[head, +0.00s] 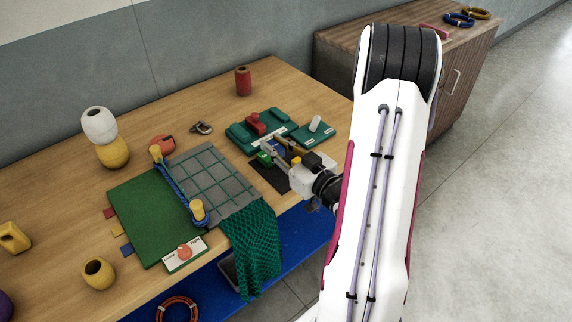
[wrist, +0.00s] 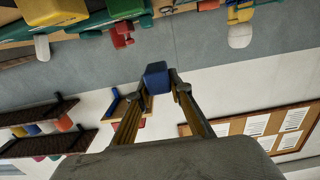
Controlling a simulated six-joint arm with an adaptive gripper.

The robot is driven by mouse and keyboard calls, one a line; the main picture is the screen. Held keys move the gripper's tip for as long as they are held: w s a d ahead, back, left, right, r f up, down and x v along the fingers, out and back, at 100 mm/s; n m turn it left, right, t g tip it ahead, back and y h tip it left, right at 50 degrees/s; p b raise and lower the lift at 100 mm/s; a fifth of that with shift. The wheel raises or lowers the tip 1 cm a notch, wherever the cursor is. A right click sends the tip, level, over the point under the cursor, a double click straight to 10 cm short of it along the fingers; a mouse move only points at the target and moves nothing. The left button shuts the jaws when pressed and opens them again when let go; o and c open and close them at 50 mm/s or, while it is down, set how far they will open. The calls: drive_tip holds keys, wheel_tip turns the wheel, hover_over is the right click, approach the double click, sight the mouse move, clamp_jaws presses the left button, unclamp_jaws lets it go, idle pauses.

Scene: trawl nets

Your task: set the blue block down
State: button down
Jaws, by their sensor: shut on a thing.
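The blue block (wrist: 157,77) sits between the two fingertips of my gripper (wrist: 158,86) in the wrist view, touched on both sides. In the head view my gripper (head: 274,151) reaches left from the arm over the right part of the wooden table, and a small part of the blue block (head: 278,146) shows between its fingers. The gap between the block and the surface below it is too small to judge. A green block (head: 265,159) is close to the fingers, beside a dark mat (head: 268,175).
A teal tray (head: 241,139) with a red block (head: 256,123) stands behind my gripper, with a smaller teal plate (head: 314,132) to its right. A grey netted panel (head: 212,183), a green board (head: 146,218) and a hanging green net (head: 254,250) lie to the left and front.

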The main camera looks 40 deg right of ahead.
drive_tip(key=shift+f, duration=0.1)
idle(0.3)
hover_over(276, 180)
drive_tip(key=shift+f, duration=2.85)
drive_tip(key=shift+s, duration=0.1)
drive_tip(key=shift+f, duration=2.05)
drive_tip(key=shift+f, duration=0.1)
drive_tip(key=c, duration=1.8)
unclamp_jaws()
